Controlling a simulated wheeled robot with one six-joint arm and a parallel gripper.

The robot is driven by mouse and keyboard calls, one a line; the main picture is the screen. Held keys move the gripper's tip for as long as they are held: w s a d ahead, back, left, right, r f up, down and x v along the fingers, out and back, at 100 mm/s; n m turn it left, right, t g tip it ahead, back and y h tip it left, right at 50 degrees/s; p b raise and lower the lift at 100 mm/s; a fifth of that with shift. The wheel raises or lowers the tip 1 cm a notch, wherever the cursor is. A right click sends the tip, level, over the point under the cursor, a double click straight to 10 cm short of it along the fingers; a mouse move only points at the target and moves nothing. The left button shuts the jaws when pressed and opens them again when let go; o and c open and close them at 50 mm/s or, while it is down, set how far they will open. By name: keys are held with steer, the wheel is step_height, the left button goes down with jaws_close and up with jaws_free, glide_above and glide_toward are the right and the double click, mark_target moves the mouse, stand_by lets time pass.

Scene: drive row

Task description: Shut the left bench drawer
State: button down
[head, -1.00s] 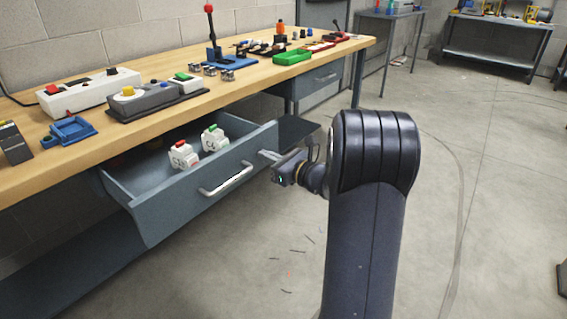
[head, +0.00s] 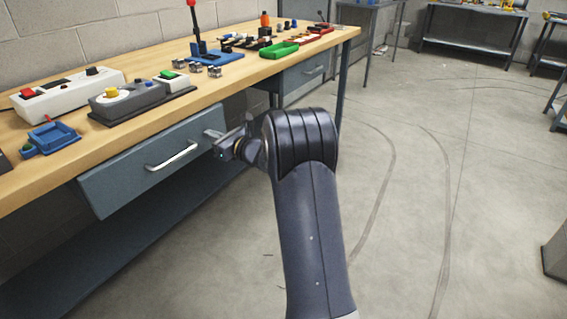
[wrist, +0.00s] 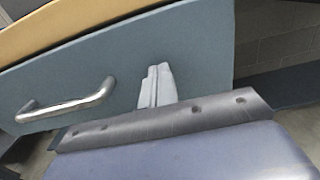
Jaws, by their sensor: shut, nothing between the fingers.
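The left bench drawer (head: 130,178) has a blue-grey front with a silver bar handle (head: 173,156). Its front sits close under the wooden bench top, and its inside is hidden. Whether a small gap is left behind the front I cannot tell. My gripper (head: 213,137) is shut and empty at the right end of the drawer front, right of the handle. In the wrist view the closed fingers (wrist: 157,86) are against or very near the drawer front (wrist: 200,50), with the handle (wrist: 68,106) to their left.
The wooden bench top (head: 150,140) holds a white switch box (head: 68,93), a grey button panel (head: 135,98), a blue tray (head: 52,137) and a green tray (head: 279,50). A second drawer (head: 303,75) sits farther right.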

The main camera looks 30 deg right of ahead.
steer(key=x, duration=0.3)
steer(key=shift+r, duration=0.3)
stand_by(0.4)
